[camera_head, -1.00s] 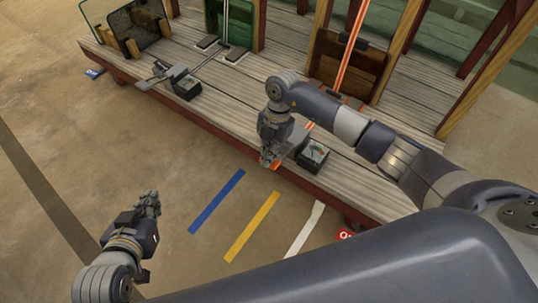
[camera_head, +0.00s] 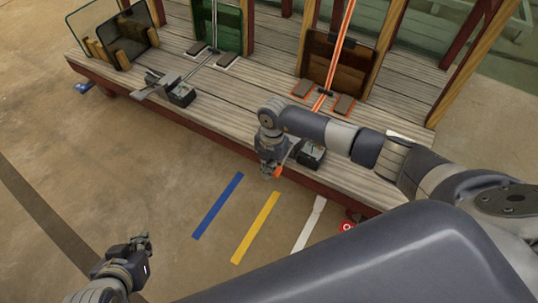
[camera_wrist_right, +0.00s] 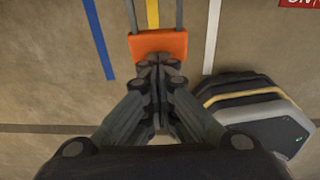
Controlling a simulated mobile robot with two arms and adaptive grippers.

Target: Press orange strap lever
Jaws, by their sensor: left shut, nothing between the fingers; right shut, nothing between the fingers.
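The orange lever handle (camera_head: 278,172) shows beside my right gripper at the front edge of the wooden deck, partly hidden by the gripper. In the right wrist view, the orange handle (camera_wrist_right: 158,45) sits at the end of two grey bars, just beyond my fingertips. My right gripper (camera_head: 270,172) is shut and points down at the handle. In the wrist view its closed fingertips (camera_wrist_right: 158,62) overlap the handle's near edge; I cannot tell whether they touch it. The orange strap (camera_head: 345,40) runs up over the brown panel. My left gripper (camera_head: 141,241) is shut and empty, away from the deck.
A dark box with a dial (camera_head: 310,154) stands on the deck (camera_head: 215,123) right beside my right gripper. Another lever with a box (camera_head: 181,95) is farther left. Blue (camera_head: 217,206), yellow (camera_head: 255,228) and white (camera_head: 309,225) floor strips lie in front. Floor around my left gripper is clear.

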